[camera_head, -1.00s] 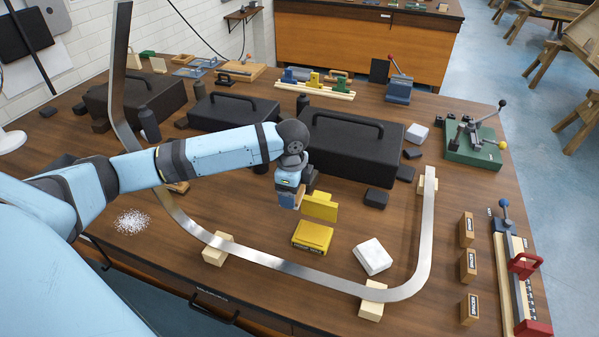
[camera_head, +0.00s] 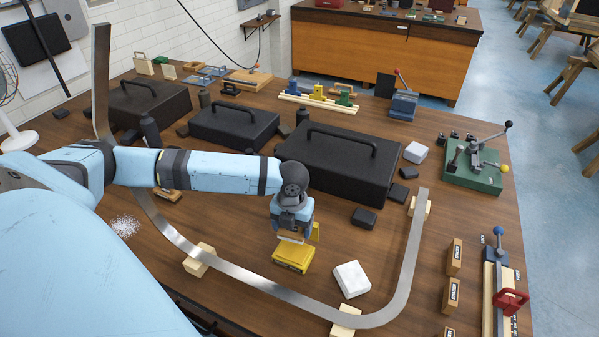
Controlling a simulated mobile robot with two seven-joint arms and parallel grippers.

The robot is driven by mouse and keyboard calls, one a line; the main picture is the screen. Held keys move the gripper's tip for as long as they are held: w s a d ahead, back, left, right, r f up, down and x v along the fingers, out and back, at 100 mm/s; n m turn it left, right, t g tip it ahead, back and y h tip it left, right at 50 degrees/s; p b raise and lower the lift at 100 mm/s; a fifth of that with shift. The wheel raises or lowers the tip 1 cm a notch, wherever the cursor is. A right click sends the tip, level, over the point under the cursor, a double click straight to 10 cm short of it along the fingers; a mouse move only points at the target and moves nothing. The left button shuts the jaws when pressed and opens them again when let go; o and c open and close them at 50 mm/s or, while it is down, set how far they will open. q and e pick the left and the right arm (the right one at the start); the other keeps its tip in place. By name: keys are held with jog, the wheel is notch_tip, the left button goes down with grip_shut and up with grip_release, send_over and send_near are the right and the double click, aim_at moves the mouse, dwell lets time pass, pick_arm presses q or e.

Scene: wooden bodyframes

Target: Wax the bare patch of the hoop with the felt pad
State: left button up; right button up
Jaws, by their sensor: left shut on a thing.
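The hoop (camera_head: 272,287) is a long grey metal band bent into a U, resting on pale wooden blocks. I cannot make out a bare patch on it. My left gripper (camera_head: 291,229) points down, shut on a small block with a pale wooden edge, which looks like the felt pad (camera_head: 290,238). The pad is right over the yellow tin (camera_head: 292,259); I cannot tell whether it touches. The tin's raised yellow lid (camera_head: 315,232) is partly hidden behind the gripper. My right gripper is not in view.
A white block (camera_head: 352,279) lies right of the tin, inside the hoop. Black cases, the nearest one (camera_head: 335,165) large, stand behind. Small labelled wooden blocks (camera_head: 452,294) and a red-handled clamp fixture (camera_head: 508,300) are at the right. White granules (camera_head: 125,227) lie at the left.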

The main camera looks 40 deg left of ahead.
pick_arm(q)
jog(key=shift+f+m, duration=0.1)
jog(key=shift+m, duration=0.6)
jog(key=shift+f, duration=0.1)
jog(key=b, duration=0.6)
send_over(294, 251)
notch_tip(294, 251, down, 5)
jog(key=shift+w+a+r, duration=0.1)
jog(key=shift+a, duration=0.05)
jog(key=shift+f+b, duration=0.5)
jog(key=shift+b, duration=0.1)
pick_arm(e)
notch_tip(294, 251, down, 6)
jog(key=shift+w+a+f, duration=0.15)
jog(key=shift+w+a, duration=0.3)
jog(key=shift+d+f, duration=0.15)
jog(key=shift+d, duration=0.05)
pick_arm(q)
jog(key=shift+f, duration=0.5)
jog(key=shift+f+p, duration=0.1)
jog(key=shift+p, duration=0.3)
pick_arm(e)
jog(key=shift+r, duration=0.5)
